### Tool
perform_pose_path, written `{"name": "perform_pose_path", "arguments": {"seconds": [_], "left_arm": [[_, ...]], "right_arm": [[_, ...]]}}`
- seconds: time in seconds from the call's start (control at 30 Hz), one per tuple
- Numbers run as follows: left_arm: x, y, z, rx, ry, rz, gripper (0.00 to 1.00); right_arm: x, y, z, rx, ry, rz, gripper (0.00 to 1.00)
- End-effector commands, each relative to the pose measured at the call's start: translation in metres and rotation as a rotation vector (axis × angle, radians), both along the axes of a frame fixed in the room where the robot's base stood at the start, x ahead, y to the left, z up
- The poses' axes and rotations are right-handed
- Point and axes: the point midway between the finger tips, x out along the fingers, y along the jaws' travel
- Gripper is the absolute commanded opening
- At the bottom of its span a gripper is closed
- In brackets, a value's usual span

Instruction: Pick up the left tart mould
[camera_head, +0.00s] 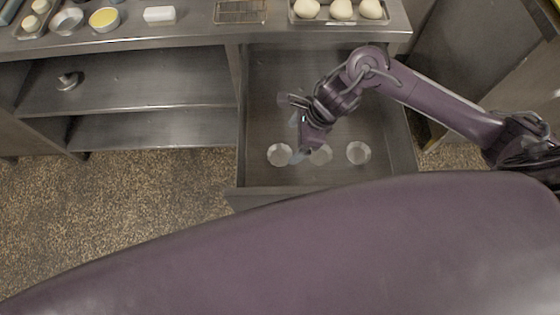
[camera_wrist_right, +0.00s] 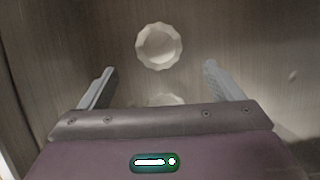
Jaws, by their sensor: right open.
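Three small pale fluted tart moulds lie in a row on the floor of an open drawer in the head view: the left tart mould (camera_head: 279,154), the middle one (camera_head: 320,155) and the right one (camera_head: 358,152). My right gripper (camera_head: 296,138) is over the drawer, above the left and middle moulds, and partly covers the middle one. In the right wrist view the gripper (camera_wrist_right: 159,68) is open and empty. One whole mould (camera_wrist_right: 159,46) shows just beyond the fingertips; another (camera_wrist_right: 165,99) is mostly hidden by the gripper body. My left gripper is out of view.
The drawer's front wall (camera_head: 300,192) and side walls enclose the moulds. A steel counter (camera_head: 200,31) behind holds dough balls on a tray (camera_head: 341,21), a wire rack (camera_head: 240,11), a white block (camera_head: 159,14) and bowls. Open shelves (camera_head: 150,85) stand left of the drawer.

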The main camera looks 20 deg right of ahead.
Motion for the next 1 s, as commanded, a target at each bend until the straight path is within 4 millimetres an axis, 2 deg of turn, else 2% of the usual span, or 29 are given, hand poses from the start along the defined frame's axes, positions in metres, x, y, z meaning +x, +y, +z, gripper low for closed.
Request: {"name": "perform_pose_path", "arguments": {"seconds": [0.03, 0.1, 0.37, 0.57, 0.7, 0.97, 1.0], "left_arm": [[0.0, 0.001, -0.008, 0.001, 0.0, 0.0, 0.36], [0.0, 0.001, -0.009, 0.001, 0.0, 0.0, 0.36], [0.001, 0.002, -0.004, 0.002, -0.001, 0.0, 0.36], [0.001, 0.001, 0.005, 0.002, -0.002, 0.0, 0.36], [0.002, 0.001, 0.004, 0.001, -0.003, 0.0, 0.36], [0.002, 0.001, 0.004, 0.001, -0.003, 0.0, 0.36], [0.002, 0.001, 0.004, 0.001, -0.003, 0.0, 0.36]], "right_arm": [[0.0, 0.0, -0.008, 0.001, -0.001, 0.0, 0.86], [0.0, 0.001, -0.011, 0.001, 0.0, -0.001, 0.86], [0.003, 0.011, -0.033, 0.002, 0.003, -0.002, 0.86], [0.003, 0.022, -0.06, 0.002, 0.006, -0.003, 0.86], [0.007, 0.027, -0.075, 0.002, 0.002, -0.001, 0.86], [0.007, 0.028, -0.079, 0.0, -0.001, 0.001, 0.86], [0.007, 0.028, -0.079, 0.0, -0.001, 0.001, 0.84]]}}
